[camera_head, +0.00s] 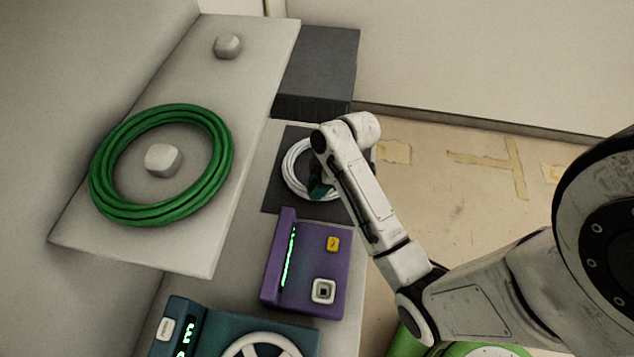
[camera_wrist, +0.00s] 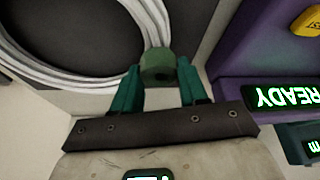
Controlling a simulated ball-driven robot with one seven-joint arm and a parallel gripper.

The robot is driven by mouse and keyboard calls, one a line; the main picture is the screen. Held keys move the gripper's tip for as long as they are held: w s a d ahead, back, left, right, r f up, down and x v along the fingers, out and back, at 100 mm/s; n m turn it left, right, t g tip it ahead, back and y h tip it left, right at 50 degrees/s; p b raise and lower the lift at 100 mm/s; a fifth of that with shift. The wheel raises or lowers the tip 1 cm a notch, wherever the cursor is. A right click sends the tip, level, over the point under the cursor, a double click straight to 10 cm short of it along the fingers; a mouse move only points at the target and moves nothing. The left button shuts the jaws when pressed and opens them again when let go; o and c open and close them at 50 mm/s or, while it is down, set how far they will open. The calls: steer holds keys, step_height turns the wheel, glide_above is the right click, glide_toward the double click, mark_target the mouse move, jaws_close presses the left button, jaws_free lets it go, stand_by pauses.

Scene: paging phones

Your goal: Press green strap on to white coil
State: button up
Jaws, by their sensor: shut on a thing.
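The white coil (camera_head: 290,177) lies on a dark square mat (camera_head: 271,205) below the shelf, partly hidden by my arm. In the wrist view the coil (camera_wrist: 70,76) fills the upper left. My gripper (camera_wrist: 158,78) is shut on the green strap (camera_wrist: 158,64), a small dull-green roll between its teal fingers. The strap is at the coil's right edge and overlaps it in this view; whether they touch, I cannot tell. In the head view my gripper (camera_head: 317,188) is over the coil's right-hand part, and the strap cannot be told apart from the fingers.
A purple device (camera_head: 310,285) with a yellow button stands just in front of the mat. A teal device (camera_head: 205,325) is nearer. A green hose coil (camera_head: 108,203) hangs around a knob on the grey panel (camera_head: 190,255) at left. A dark box (camera_head: 318,65) is behind.

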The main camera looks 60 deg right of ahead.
steer(key=shift+f, duration=0.35)
stand_by(0.9)
steer(key=o, duration=1.1)
steer(key=shift+o, duration=0.2)
steer(key=o, duration=0.4)
steer(key=shift+r, duration=0.15)
steer(key=shift+r+p, duration=0.75)
steer(key=shift+r, duration=2.65)
